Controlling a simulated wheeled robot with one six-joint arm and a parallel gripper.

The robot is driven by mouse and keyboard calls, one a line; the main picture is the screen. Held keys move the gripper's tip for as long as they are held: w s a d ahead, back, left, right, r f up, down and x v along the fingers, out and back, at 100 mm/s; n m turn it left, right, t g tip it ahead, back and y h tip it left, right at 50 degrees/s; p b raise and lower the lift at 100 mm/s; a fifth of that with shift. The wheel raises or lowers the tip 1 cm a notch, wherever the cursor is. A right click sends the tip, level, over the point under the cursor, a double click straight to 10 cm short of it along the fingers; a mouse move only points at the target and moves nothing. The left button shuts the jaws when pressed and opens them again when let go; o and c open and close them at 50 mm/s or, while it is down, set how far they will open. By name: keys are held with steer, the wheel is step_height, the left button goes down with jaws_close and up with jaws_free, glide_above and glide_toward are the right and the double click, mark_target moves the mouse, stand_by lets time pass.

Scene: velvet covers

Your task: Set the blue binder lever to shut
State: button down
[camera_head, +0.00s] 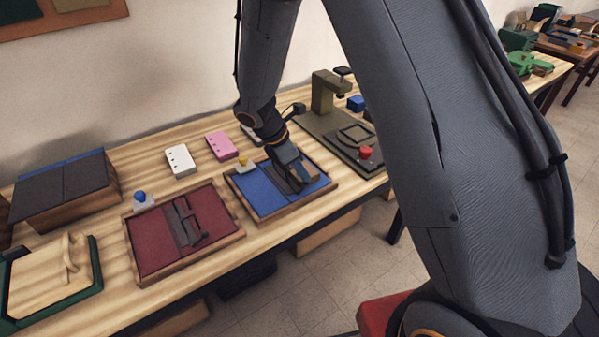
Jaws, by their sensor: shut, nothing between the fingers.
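My gripper (300,182) is shut and points down at the middle of the blue binder. I cannot tell whether it touches the lever, nor how the lever stands. A yellow knob (243,161) on a small pale base sits at the binder's back left edge.
A red binder (157,232) with a dark lever lies left, with a blue knob (139,196) behind it. White (180,161) and pink (221,146) blocks stand behind. An olive press (323,95) with a red knob (365,152) is right. A green-rimmed tray (97,262) is far left.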

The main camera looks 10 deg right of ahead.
steer(key=shift+w+d+f, duration=0.2)
steer(key=shift+w+d, duration=0.05)
steer(key=shift+d, duration=0.25)
steer(key=shift+d+f, duration=0.1)
stand_by(0.3)
steer(key=shift+s+a, duration=0.1)
steer(key=shift+a, duration=0.1)
